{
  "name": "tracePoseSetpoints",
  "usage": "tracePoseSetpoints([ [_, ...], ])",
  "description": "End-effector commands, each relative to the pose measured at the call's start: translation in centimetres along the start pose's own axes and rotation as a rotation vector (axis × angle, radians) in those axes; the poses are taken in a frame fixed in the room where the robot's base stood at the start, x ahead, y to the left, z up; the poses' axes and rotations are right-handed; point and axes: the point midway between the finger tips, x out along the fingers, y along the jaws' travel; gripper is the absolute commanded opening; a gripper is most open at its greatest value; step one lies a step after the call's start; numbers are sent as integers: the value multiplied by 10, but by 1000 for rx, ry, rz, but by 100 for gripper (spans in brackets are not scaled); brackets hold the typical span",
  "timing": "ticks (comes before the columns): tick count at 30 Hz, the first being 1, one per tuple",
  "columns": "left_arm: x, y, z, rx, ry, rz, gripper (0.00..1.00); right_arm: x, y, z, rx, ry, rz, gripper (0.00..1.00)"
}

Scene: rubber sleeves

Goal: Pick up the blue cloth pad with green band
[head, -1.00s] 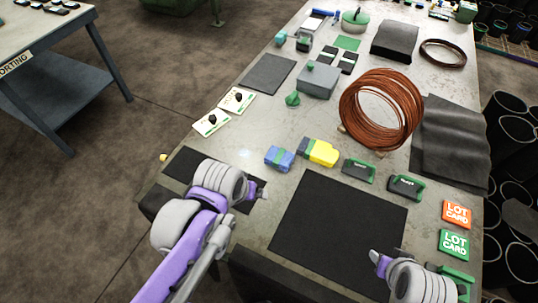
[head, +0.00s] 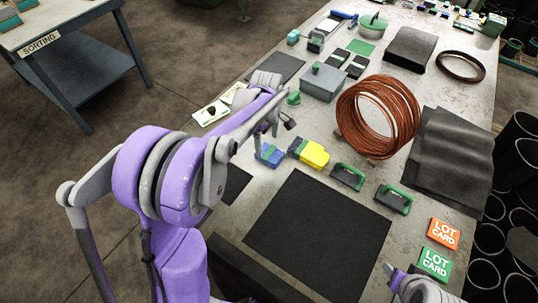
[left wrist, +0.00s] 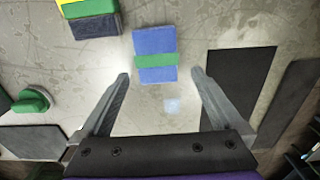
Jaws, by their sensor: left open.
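The blue cloth pad with a green band (head: 268,155) lies on the table, left of the yellow pad. In the left wrist view the blue pad (left wrist: 154,42) is fully visible, with its green band running across the middle. My left gripper (head: 274,137) hovers just over and behind the pad; its jaws are open and empty. In the left wrist view the open fingers (left wrist: 160,76) stand to either side of the pad's near end, apart from it. My right gripper (head: 393,273) is at the lower right edge; its jaw opening is unclear.
A yellow pad with a dark-blue end and green band (head: 311,152) lies close right of the blue pad. Green-handled blocks (head: 348,177), a copper coil (head: 376,117) and a grey box (head: 323,84) stand around. A black mat (head: 318,235) lies bare in front.

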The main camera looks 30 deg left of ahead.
Motion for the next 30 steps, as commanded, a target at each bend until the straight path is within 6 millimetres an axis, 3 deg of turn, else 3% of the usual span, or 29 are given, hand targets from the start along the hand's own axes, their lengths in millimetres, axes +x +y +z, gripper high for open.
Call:
tracePoseSetpoints([
  [8,25,2,2,3,0,1,100,0,0,0,0,0,0,50],
  [16,62,5,4,3,0,2,100,-1,0,-1,0,1,0,50],
  [25,68,4,4,3,0,2,100,-1,0,-1,0,1,0,50],
  [30,68,4,4,3,0,2,71,-1,0,-1,0,1,0,50],
])
